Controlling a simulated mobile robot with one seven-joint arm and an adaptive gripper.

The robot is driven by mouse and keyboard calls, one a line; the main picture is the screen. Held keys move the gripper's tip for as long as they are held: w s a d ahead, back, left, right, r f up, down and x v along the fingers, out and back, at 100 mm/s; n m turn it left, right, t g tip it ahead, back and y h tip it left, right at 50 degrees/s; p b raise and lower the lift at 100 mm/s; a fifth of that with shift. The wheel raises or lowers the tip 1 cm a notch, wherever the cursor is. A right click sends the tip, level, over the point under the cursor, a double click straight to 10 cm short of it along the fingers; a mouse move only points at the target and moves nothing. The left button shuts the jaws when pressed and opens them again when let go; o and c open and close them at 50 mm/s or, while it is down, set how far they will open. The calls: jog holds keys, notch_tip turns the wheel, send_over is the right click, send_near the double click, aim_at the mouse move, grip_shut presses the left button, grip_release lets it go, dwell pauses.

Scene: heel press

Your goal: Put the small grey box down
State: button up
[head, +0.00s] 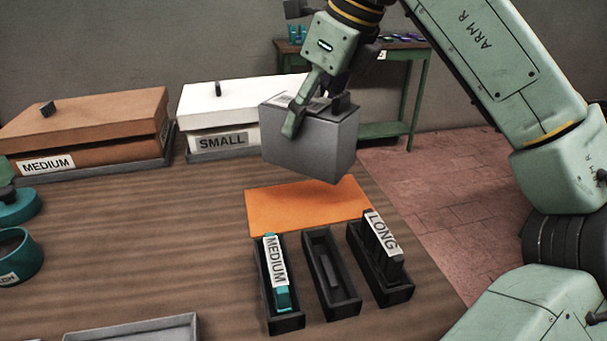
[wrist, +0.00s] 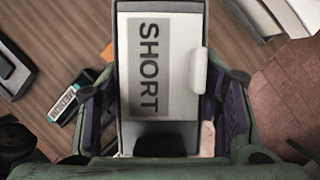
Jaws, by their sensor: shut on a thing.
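The small grey box (head: 315,138) hangs in the air above the table in the head view, slightly tilted. My gripper (head: 315,108) is shut on it from above, with one finger across its near top edge. In the wrist view the box (wrist: 185,30) fills the middle, between the two fingers of my gripper (wrist: 165,115). A label reading SHORT shows on its face there. An orange mat (head: 305,205) lies on the table below the box, with a visible gap between them.
Three dark trays stand in front of the mat: one (head: 288,322) with a teal piece marked MEDIUM, a middle one (head: 345,308), and one (head: 398,295) marked LONG. A white SMALL box (head: 235,105) and a brown MEDIUM box (head: 90,120) stand behind. Bare wood (head: 150,230) lies left of the mat.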

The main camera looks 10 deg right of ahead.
aim_at(342, 95)
jog(key=shift+f, duration=4.05)
jog(key=o, duration=1.2)
jog(key=shift+c, duration=0.2)
jog(key=shift+r+p, duration=0.3)
jog(key=shift+p, duration=0.05)
jog(key=v, duration=1.1)
jog(key=shift+s+d+r+b, duration=0.1)
jog(key=shift+s+r+b, duration=0.1)
jog(key=shift+r+b, duration=0.1)
jog(key=shift+s+f, duration=0.1)
